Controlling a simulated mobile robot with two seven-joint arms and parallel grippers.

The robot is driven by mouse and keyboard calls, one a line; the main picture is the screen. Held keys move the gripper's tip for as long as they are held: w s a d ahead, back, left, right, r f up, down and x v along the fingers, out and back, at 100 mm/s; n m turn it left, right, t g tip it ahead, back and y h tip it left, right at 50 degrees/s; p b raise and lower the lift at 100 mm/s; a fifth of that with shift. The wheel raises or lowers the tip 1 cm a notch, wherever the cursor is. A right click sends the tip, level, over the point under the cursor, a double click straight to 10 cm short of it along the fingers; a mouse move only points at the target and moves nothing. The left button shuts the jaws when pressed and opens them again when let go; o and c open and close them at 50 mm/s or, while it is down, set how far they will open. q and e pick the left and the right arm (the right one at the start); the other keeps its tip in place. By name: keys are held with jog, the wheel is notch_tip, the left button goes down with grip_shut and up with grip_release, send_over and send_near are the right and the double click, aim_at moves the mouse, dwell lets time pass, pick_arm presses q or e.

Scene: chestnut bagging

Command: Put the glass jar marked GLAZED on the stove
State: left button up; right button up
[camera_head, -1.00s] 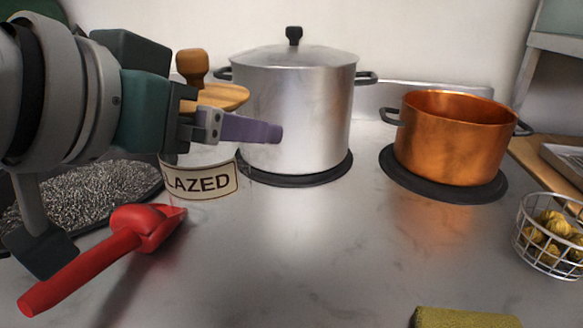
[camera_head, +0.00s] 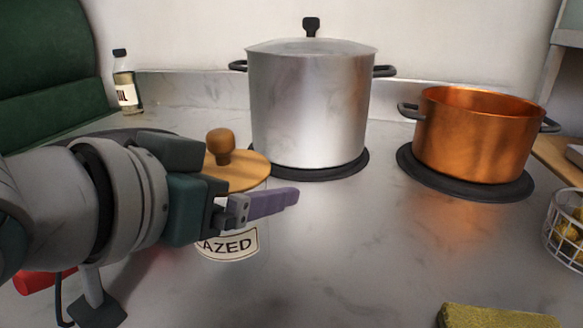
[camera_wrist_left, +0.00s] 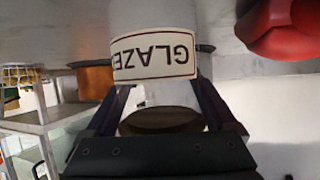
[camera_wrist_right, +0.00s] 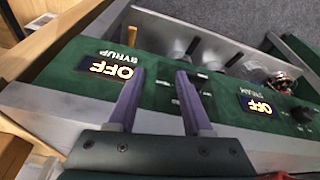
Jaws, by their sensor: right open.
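The glass jar marked GLAZED has a round wooden lid with a knob (camera_head: 222,150). Its cream label (camera_head: 230,245) shows below my left gripper (camera_head: 270,203). In the left wrist view the label (camera_wrist_left: 155,52) is upside down and a gripper finger lies on each side of the jar. My left gripper is shut on it; I cannot tell whether its base touches the counter. The steel pot (camera_head: 308,110) and copper pot (camera_head: 472,140) stand on dark round plates to the right. My right gripper (camera_wrist_right: 158,80) is open and empty above a green control panel (camera_wrist_right: 155,92).
A wire basket (camera_head: 568,235) stands at the right edge and a yellow-green sponge (camera_head: 495,316) at the front. A dark round rim (camera_head: 95,137) shows behind my left arm. A small bottle (camera_head: 124,85) stands at the back left. The front-middle counter is clear.

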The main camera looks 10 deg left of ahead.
pick_arm(q)
jog(key=shift+o, duration=0.6)
jog(key=shift+r, duration=0.1)
jog(key=shift+s+r, duration=0.2)
jog(key=p+v, duration=0.5)
jog(key=v, duration=0.6)
jog(key=shift+s+a+p, duration=0.2)
jog(key=shift+s+p, duration=0.1)
jog(key=shift+p, duration=0.1)
